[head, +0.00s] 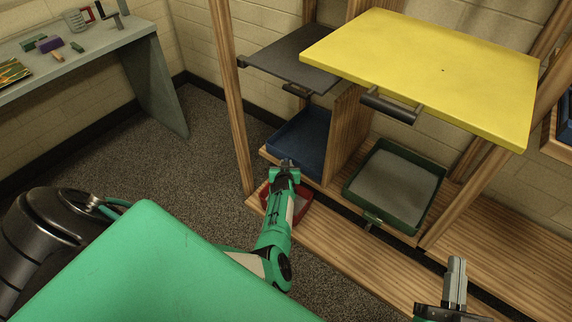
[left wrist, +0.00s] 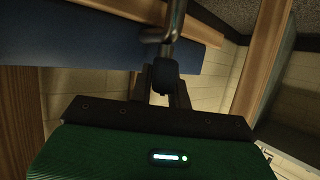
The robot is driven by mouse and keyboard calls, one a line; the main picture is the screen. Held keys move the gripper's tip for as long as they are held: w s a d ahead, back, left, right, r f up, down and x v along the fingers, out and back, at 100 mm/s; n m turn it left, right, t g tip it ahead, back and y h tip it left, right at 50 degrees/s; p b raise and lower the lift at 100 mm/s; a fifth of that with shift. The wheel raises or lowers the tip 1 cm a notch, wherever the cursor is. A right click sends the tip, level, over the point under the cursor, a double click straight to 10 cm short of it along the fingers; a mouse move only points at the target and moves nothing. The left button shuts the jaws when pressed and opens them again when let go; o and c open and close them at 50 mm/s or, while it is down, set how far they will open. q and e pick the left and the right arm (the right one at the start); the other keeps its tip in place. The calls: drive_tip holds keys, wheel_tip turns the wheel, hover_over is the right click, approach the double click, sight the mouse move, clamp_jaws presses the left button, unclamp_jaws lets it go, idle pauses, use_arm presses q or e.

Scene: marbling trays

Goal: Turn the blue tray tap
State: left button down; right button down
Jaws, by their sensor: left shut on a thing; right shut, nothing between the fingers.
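The blue tray (head: 312,130) sits on the left side of the wooden rack. Its blue wall also spans the left wrist view (left wrist: 75,57). The tray's metal tap (left wrist: 165,33) sticks out toward my left gripper in the left wrist view. My left gripper (head: 287,164) is at the tray's front edge and shut on the tap's dark end piece (left wrist: 165,76). In the head view the gripper hides the tap. My right gripper (head: 456,268) is shut and empty at the lower right, away from the trays.
A red tray (head: 305,208) lies below my left gripper, partly hidden by my arm. A green tray (head: 429,207) with grey content stands to the right. A yellow board (head: 440,60) and a dark shelf panel (head: 290,60) are above. A grey bench (head: 130,37) stands at far left.

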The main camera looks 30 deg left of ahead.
use_arm(q)
drive_tip(key=shift+n+y, duration=0.3)
use_arm(e)
drive_tip(key=shift+f, duration=0.2)
use_arm(q)
drive_tip(key=c, duration=1.3)
unclamp_jaws()
